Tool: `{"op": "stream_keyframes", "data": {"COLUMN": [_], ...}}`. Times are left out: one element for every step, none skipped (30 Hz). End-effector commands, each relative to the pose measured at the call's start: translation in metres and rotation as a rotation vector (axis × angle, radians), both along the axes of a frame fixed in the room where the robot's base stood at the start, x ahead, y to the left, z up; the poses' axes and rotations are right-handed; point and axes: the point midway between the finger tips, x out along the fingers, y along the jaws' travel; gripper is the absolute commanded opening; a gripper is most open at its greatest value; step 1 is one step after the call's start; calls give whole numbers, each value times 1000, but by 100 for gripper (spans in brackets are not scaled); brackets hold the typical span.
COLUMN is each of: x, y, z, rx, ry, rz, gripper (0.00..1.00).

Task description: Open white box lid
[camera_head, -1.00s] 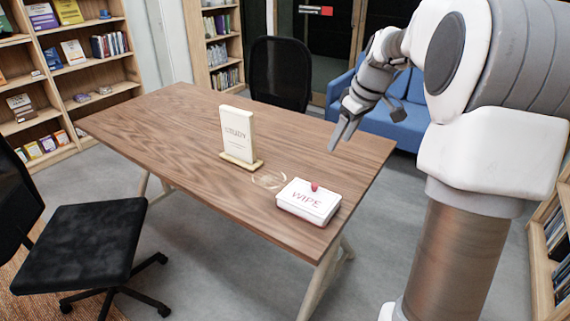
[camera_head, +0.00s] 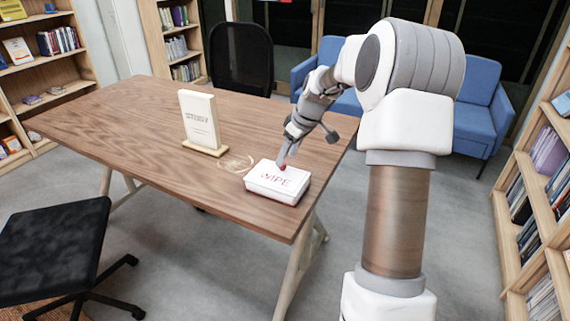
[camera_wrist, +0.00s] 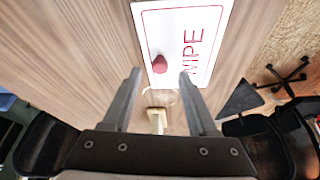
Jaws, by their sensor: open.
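The white box (camera_head: 273,188) lies on the wooden table near its right front corner, lid shut, with red "WIPE" lettering on top. A small red knob (camera_head: 282,168) stands on the lid. In the wrist view the white lid (camera_wrist: 208,18) and the red knob (camera_wrist: 159,64) show just beyond my fingertips. My gripper (camera_head: 284,160) is at the knob from above, its fingers angled down. The wrist view shows my gripper (camera_wrist: 160,75) open, with the knob lined up between the two fingertips. Whether a finger touches the knob or lid I cannot tell.
A cream sign (camera_head: 200,121) stands upright on the table (camera_head: 115,108) behind the box. A clear round object (camera_head: 236,163) lies between them. The table's left side is clear. Chairs (camera_head: 58,245), a blue sofa (camera_head: 476,112) and bookshelves (camera_head: 535,225) surround the table.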

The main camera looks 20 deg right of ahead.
Motion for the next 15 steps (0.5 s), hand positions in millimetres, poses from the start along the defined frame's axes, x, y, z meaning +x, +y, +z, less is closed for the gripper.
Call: {"op": "stream_keyframes", "data": {"x": [3, 4, 6, 6, 7, 8, 8, 9, 9, 9, 9, 9, 9, 9, 9], "y": [1, 2, 3, 3, 3, 4, 4, 4, 4, 4, 4, 4, 4, 4, 4], "z": [-9, -12, -16, -18, -20, -21, -22, -23, -24, -24, -24, -24, -24, -24, -24], "rx": [0, 0, 0, 0, 0, 0, 0, -1, -1, -1, -1, -1, 0, 0, 0], "ry": [1, 0, 0, 0, 0, 0, 0, 0, 0, 0, 0, 0, 0, 0, 0], "rz": [0, 0, 0, 0, 0, 0, 0, 0, 0, 0, 0, 0, -1, -1, -1], "gripper": [59, 59, 59, 59, 59, 59, 59, 59, 59, 59, 59, 59, 59, 59, 59]}}
